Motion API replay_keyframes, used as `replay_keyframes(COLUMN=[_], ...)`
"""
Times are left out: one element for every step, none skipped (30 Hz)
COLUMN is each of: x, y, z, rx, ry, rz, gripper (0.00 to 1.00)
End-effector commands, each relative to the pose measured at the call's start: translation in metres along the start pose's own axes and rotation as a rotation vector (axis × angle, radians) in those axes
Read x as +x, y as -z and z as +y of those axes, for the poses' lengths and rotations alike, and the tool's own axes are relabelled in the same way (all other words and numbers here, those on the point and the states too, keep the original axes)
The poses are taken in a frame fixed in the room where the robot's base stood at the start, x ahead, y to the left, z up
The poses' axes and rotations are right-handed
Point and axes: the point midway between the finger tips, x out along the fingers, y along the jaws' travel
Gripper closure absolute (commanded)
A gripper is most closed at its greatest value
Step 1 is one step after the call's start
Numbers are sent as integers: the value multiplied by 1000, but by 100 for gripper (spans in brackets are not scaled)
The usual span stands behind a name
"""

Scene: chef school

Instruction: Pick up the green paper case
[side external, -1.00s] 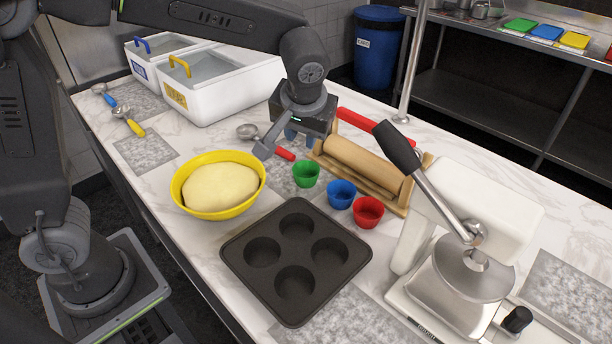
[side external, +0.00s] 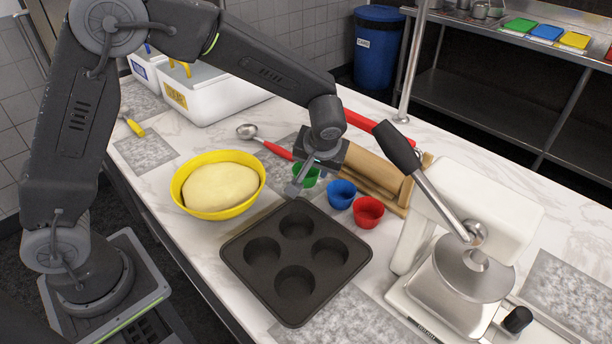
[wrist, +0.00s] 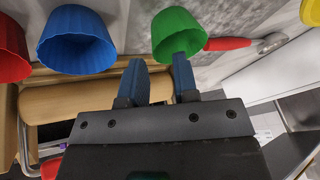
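The green paper case (side external: 307,178) stands on the marble counter behind the muffin tin, partly hidden by my gripper in the side view. It also shows in the wrist view (wrist: 178,33), just beyond the fingertips. My gripper (side external: 300,178) is low over the counter at the case. In the wrist view my gripper (wrist: 157,62) has two blue-tipped fingers apart. The right fingertip overlaps the case's lower edge in the picture; the left one is beside it. Whether either touches the case cannot be told.
The blue case (side external: 341,194) and red case (side external: 368,212) stand to the right. The dark muffin tin (side external: 262,290) lies in front. A yellow bowl of dough (side external: 190,208) is left. A rolling pin (side external: 362,163) lies behind; a red-handled spoon (side external: 278,151) is nearby.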

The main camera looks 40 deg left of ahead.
Motion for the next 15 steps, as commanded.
replay_keyframes(x=[9,14,20,25,29,33,36,39,41,42,43,43,43,43,43], y=[0,1,1,2,2,2,2,2,2,2,2,2,2,2,2], z=[0,0,0,0,0,0,0,0,0,0,0,0,0,0,0], rx=[0,0,0,0,0,0,0,0,0,0,0,0,0,0,1], ry=[3,2,3,3,2,2,2,1,0,-1,-1,-1,-1,-1,-1], rz=[-4,-3,-3,-3,-2,-3,-3,-3,-2,-2,-1,-1,-1,-1,-1], gripper=[72,72,72,72,72,72,72,72,72,72,72,72,72,72,72])
